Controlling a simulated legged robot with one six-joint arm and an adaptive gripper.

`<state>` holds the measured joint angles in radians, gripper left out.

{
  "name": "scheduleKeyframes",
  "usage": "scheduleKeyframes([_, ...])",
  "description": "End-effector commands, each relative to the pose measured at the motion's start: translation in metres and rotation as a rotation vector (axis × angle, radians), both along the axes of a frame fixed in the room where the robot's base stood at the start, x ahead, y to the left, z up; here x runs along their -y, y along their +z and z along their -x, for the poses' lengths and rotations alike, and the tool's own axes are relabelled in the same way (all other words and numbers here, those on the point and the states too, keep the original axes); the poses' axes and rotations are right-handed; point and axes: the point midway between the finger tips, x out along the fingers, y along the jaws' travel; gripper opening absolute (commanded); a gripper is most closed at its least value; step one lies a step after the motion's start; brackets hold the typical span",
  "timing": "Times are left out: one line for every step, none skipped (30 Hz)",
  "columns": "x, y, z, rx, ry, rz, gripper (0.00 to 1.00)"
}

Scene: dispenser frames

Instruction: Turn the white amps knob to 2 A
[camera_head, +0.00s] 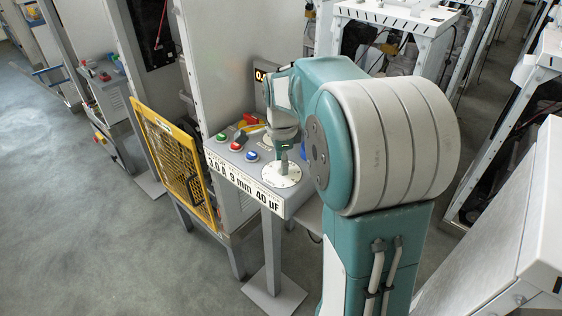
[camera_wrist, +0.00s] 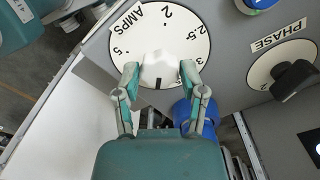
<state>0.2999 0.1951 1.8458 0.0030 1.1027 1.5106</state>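The white amps knob (camera_wrist: 158,64) sits at the centre of a round white dial (camera_wrist: 192,19) on the grey panel. In the wrist view, the dial reads AMPS at upper left, 2 at the top, 2.5 at right, 3 at lower right and 5 at left. A black mark points down on the knob's lower side, away from the 2. My gripper (camera_wrist: 159,68) has one finger on each side of the knob, very close to it. I cannot tell if they touch it. In the head view, my gripper (camera_head: 283,150) reaches down over the dial (camera_head: 281,175).
A black phase knob (camera_wrist: 293,78) is right of the dial, and a blue button (camera_wrist: 258,3) is above it. In the head view, green (camera_head: 221,137), red (camera_head: 236,146) and blue (camera_head: 251,155) buttons line the panel. A yellow mesh guard (camera_head: 175,160) stands left.

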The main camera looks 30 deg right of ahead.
Motion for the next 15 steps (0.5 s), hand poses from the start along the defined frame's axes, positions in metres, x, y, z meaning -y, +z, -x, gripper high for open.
scheduleKeyframes([0.0003,-0.0005,-0.0004,0.0,0.0,0.002,0.04])
scheduleKeyframes([0.0,-0.0005,-0.0005,0.001,0.0,0.002,0.04])
scheduleKeyframes([-0.0003,-0.0005,-0.0006,0.001,0.0,0.003,0.04])
scheduleKeyframes([-0.0005,-0.0005,-0.0006,0.002,0.0,0.005,0.04])
scheduleKeyframes([-0.0005,-0.0005,-0.0006,0.002,0.0,0.005,0.04])
scheduleKeyframes([-0.0004,-0.0005,-0.0007,0.002,0.001,0.005,0.04])
scheduleKeyframes([-0.0004,-0.0005,-0.0007,0.002,0.002,0.005,0.04])
scheduleKeyframes([-0.0004,-0.0005,-0.0007,0.002,0.003,0.005,0.04])
scheduleKeyframes([-0.0005,-0.0005,-0.0007,0.002,0.007,0.005,0.04])
scheduleKeyframes([-0.0006,-0.0005,-0.0008,0.002,0.012,0.005,0.04])
scheduleKeyframes([-0.0007,-0.0005,-0.0008,0.002,0.018,0.005,0.04])
scheduleKeyframes([-0.0008,-0.0005,-0.0008,0.002,0.027,0.005,0.04])
scheduleKeyframes([-0.0009,-0.0005,-0.0008,0.002,0.035,0.005,0.04])
scheduleKeyframes([-0.001,-0.0005,-0.0009,0.002,0.046,0.004,0.04])
scheduleKeyframes([-0.001,-0.0005,-0.0009,0.002,0.063,0.004,0.04])
